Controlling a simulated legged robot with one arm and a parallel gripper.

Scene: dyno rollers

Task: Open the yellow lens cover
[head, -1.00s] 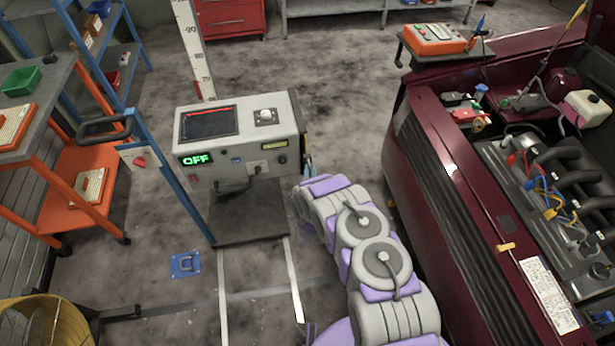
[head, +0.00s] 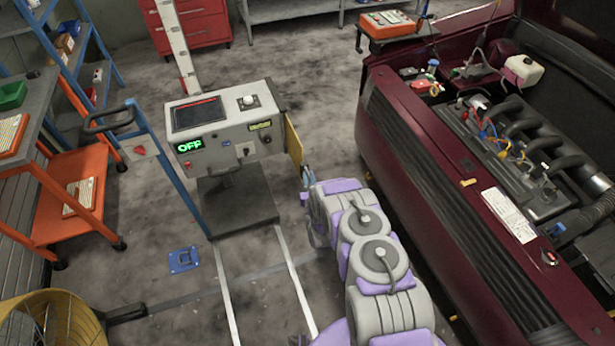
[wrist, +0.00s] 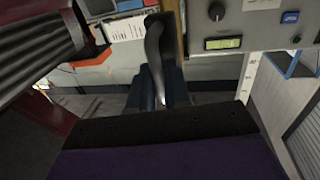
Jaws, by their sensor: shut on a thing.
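The yellow lens cover (head: 293,142) is a flat yellow panel on the right side of the grey headlight tester (head: 225,130). In the head view it stands out at an angle from the box's right edge. In the wrist view a narrow yellow-brown strip (wrist: 183,30), likely its edge, shows left of the box's panel. My gripper (head: 306,178) is at the cover's lower right. In the wrist view my gripper (wrist: 155,85) is shut, with a dark curved piece rising in front of it. The grip point on the cover is hidden.
The maroon car (head: 440,210) with its open engine bay stands close on the right. An orange cart (head: 75,200) and blue shelf are on the left. A yellow drum-like object (head: 60,318) is at the front left. Grey floor with rails (head: 225,290) lies before the tester.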

